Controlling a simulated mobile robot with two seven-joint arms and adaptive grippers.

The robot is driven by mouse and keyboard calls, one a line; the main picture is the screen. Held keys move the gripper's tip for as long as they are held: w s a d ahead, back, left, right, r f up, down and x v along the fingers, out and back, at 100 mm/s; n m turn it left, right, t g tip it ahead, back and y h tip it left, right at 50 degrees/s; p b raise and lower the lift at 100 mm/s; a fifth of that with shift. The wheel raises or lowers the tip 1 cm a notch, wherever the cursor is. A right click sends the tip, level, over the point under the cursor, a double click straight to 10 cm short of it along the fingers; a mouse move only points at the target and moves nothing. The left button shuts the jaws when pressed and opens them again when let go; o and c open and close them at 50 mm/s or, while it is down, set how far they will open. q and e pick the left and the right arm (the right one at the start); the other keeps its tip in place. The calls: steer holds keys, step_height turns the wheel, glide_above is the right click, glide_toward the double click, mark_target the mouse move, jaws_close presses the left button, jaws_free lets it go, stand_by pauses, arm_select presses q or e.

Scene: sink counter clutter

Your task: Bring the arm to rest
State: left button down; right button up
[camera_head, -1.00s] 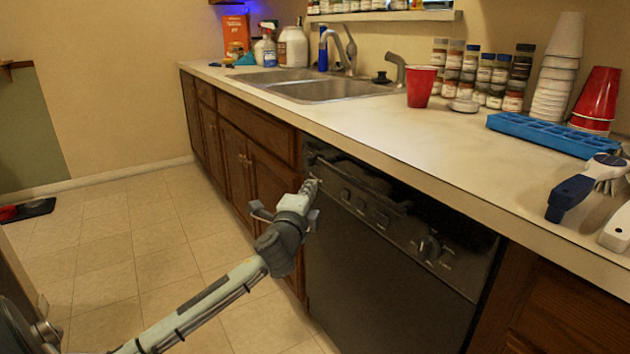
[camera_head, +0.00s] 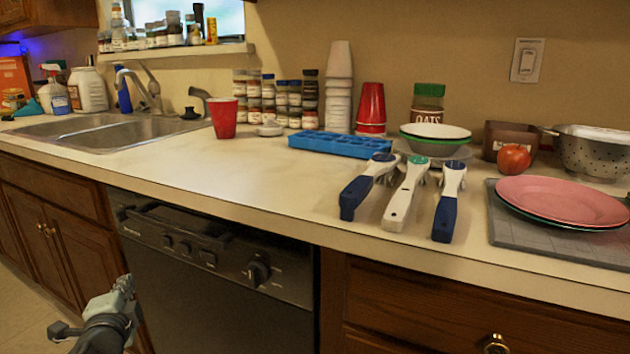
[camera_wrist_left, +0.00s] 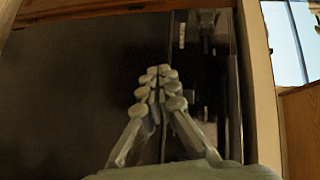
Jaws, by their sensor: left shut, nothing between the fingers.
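My left gripper (camera_head: 124,290) is at the lower left of the head view, in front of the black dishwasher (camera_head: 215,270) and below the counter edge. In the left wrist view its fingers (camera_wrist_left: 160,85) are together with nothing between them, and the dark dishwasher front (camera_wrist_left: 80,90) lies beyond them. Whether the fingers touch the dishwasher I cannot tell. Most of the left arm is outside the head view. My right gripper is not in view.
A sink (camera_head: 110,135) is at left. The counter's front middle is clear.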

arm_select(q)
steer(key=s+d+f+n+g+h, duration=0.1)
steer(key=s+d+f+n+g, duration=0.15)
steer(key=s+f, duration=0.45)
steer(key=s+d+f+n+g+h, duration=0.1)
steer(key=s+d+f+n+g, duration=0.2)
steer(key=f, duration=0.7)
steer(key=s+d+f+n+g+h, duration=0.1)
steer(key=s+d+f+g, duration=0.1)
steer(key=s, duration=0.4)
steer(key=s+d+f+n+g+h, duration=0.1)
steer(key=s+d+f+n+g, duration=0.1)
steer(key=s+d+f, duration=0.2)
steer(key=s+d+f+n+g+h+p, duration=0.1)
steer(key=s+d+f+g, duration=0.1)
steer(key=s+f, duration=0.4)
steer(key=shift+s+d, duration=0.65)
steer(key=shift+s, duration=0.3)
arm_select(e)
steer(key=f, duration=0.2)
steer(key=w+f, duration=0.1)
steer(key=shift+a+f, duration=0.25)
arm_select(q)
steer(key=shift+f, duration=0.1)
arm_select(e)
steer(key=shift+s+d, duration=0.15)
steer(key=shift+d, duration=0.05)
